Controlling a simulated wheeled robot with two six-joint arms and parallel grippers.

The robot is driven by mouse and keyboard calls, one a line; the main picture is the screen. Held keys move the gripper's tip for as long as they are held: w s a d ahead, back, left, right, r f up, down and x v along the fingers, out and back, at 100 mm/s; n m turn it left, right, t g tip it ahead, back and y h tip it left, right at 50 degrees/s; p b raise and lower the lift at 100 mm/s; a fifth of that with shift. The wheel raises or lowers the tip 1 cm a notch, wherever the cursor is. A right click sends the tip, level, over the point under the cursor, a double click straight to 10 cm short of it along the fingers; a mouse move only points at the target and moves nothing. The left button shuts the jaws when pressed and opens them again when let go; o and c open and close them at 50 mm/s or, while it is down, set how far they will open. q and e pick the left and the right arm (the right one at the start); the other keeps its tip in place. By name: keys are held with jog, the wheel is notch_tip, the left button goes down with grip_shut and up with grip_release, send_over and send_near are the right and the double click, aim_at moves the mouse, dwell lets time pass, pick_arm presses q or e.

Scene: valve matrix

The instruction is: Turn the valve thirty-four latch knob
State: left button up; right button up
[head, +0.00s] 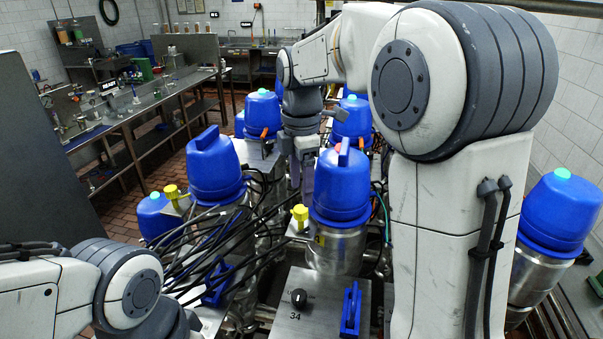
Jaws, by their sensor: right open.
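The valve thirty-four latch knob (298,298) is a small round black knob on a grey metal panel (290,325), just above the printed number 34. A blue lever handle (351,309) stands upright to its right on the same panel. My right gripper (302,183) points down well beyond the knob, farther from me, beside a blue-capped valve (340,195). It is open and apart from the knob, and the valve cap partly hides it. My left arm shows at the lower left, but its gripper is out of view.
Several blue-capped valves stand around, one at left (215,170) and one at right (560,215). Black cables (215,245) bunch left of the panel. A yellow fitting (300,214) stands between the panel and my right gripper. A workbench (150,105) is at the back left.

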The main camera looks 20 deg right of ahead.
aim_at(302, 208)
pick_arm(q)
jog(key=shift+f+b, duration=0.35)
jog(key=shift+f, duration=0.25)
pick_arm(e)
jog(key=shift+r, duration=2.65)
